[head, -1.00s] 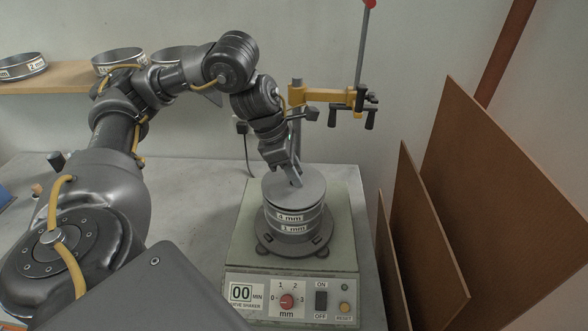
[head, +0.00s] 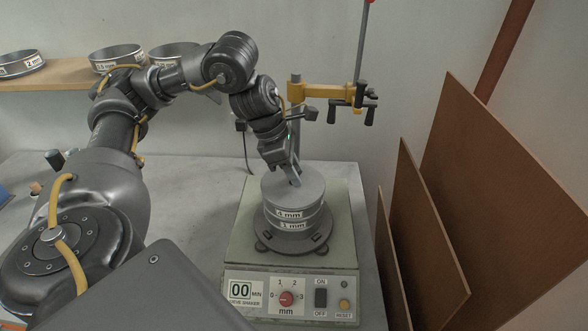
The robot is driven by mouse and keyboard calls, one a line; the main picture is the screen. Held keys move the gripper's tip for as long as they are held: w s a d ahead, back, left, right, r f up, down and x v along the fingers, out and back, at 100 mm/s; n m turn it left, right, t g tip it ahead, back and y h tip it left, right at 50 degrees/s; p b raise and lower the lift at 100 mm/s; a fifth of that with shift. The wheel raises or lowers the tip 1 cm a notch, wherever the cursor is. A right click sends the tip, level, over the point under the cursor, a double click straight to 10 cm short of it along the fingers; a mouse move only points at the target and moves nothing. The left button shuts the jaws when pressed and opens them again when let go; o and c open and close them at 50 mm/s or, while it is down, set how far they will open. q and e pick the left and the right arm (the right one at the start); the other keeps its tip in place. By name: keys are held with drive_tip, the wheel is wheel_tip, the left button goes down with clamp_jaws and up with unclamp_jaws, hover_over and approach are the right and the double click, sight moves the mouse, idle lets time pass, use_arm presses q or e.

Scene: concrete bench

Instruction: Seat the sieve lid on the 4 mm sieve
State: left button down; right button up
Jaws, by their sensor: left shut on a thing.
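The sieve lid (head: 311,187) is a flat grey disc over the top of the sieve stack. The 4 mm sieve (head: 290,214) is directly under it, on top of the 1 mm sieve (head: 291,226). The stack stands on the sieve shaker (head: 240,250). My left gripper (head: 295,181) points down at the middle of the lid and is shut on it, likely by its knob, which the fingers hide. The lid looks level and lined up with the sieve; whether a thin gap is left between them I cannot tell. My right gripper is not in view.
A yellow clamp arm (head: 320,92) on a post stands behind the shaker. Brown boards (head: 480,200) lean at the right. More sieves (head: 118,56) sit on a wooden shelf (head: 60,78) at the back left.

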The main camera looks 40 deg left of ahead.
use_arm(q)
drive_tip(key=shift+f, duration=0.1)
drive_tip(key=c, duration=1.1)
unclamp_jaws()
drive_tip(key=shift+o, duration=0.2)
drive_tip(key=p+v, duration=0.3)
drive_tip(key=v, duration=0.7)
drive_tip(key=shift+r, duration=0.35)
drive_tip(key=shift+s+a, duration=0.1)
drive_tip(key=shift+s, duration=0.05)
